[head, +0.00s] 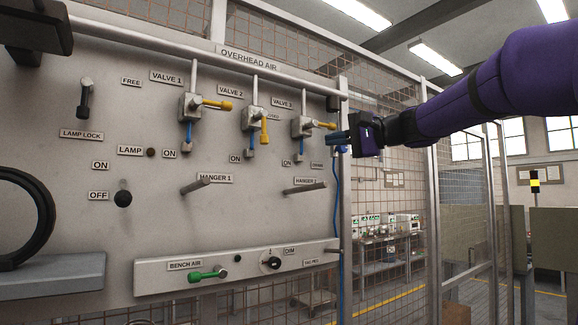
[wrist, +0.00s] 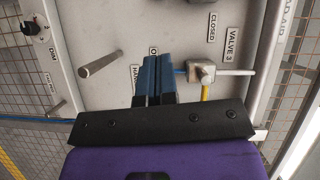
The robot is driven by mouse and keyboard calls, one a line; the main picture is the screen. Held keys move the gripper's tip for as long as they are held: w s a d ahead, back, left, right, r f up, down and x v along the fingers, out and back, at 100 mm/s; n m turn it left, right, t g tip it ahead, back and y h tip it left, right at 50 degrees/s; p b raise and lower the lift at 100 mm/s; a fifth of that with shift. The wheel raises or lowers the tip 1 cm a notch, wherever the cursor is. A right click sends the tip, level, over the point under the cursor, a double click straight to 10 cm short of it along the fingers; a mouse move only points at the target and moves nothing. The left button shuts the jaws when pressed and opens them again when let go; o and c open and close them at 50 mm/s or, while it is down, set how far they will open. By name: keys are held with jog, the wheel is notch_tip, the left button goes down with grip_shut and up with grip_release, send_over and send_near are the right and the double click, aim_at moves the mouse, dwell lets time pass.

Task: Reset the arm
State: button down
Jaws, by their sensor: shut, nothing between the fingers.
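My purple arm reaches in from the right in the head view. My gripper (head: 342,137) is shut and empty, with its dark blue fingers pointing left beside the valve 3 handle (head: 327,125). In the wrist view the closed fingers of my gripper (wrist: 153,62) lie side by side over the grey panel. The valve 3 body (wrist: 202,72) is just right of the fingertips there, with a gap visible in the picture. I cannot tell whether they touch anything.
The grey panel (head: 100,130) carries valve 1 (head: 190,105) with its yellow handle sideways and valve 2 (head: 252,118) with its handle down. Pegs stick out at hanger 1 (head: 196,185) and hanger 2 (head: 306,188). A green bench air handle (head: 208,274) sits below. Mesh fencing stands behind.

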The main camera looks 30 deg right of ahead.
jog(key=s+a+f+n+g+h, duration=0.25)
jog(key=s+a+f, duration=0.2)
jog(key=f, duration=0.35)
jog(key=s+a+f+n+g+h, duration=0.1)
jog(key=s+a+f+n+g, duration=0.15)
jog(key=a+f, duration=0.45)
jog(key=s+a+f+n+g+h, duration=0.25)
jog(key=s+f, duration=0.25)
jog(key=f, duration=0.5)
jog(key=s+f+n+g+h, duration=0.2)
jog(key=s+f, duration=0.4)
jog(key=f, duration=0.3)
jog(key=shift+s+a+n+h, duration=0.15)
jog(key=shift+a+n+h, duration=0.25)
jog(key=shift+h, duration=0.2)
jog(key=shift+f, duration=0.1)
